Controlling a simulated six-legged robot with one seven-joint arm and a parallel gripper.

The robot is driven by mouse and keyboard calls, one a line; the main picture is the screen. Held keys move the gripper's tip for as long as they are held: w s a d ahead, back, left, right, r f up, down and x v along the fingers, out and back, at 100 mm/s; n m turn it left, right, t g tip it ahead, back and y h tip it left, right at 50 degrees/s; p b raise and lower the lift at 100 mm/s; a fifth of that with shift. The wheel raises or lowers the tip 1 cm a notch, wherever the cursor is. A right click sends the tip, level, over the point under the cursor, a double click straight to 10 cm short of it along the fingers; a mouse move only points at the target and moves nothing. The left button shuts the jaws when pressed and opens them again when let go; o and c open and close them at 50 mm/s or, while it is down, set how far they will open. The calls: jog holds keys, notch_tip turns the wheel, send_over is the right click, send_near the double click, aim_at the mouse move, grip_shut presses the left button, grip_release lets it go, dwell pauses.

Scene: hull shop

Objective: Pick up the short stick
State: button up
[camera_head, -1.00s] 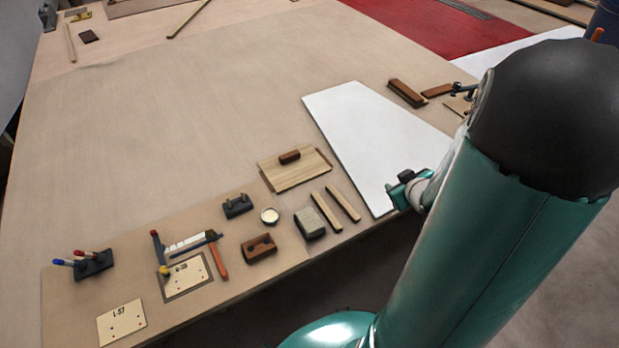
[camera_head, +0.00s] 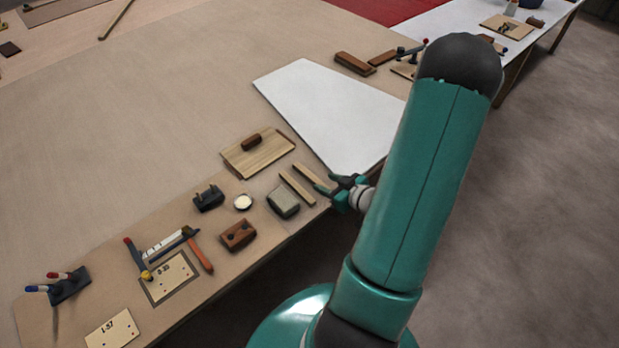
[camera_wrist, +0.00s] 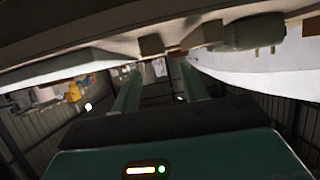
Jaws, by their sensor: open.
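Two pale wooden sticks lie side by side near the table's front edge in the head view: a left stick (camera_head: 297,186) and a right stick (camera_head: 308,175). No stick is held. In the wrist view my gripper (camera_wrist: 160,75) has its two fingers apart with nothing between them. That view looks upside down; two brownish block ends beyond the fingers may be the sticks.
A grey block (camera_head: 284,202) lies left of the sticks. A wooden board (camera_head: 270,158) with a dark brown block (camera_head: 251,142) lies behind them. A white panel (camera_head: 335,115) lies behind my gripper. The table (camera_head: 130,140) is clear at the middle left.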

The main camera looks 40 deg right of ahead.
aim_at(314, 178)
jog(key=shift+x, duration=3.15)
jog(key=shift+d+f, duration=0.1)
jog(key=shift+f, duration=0.05)
grip_shut()
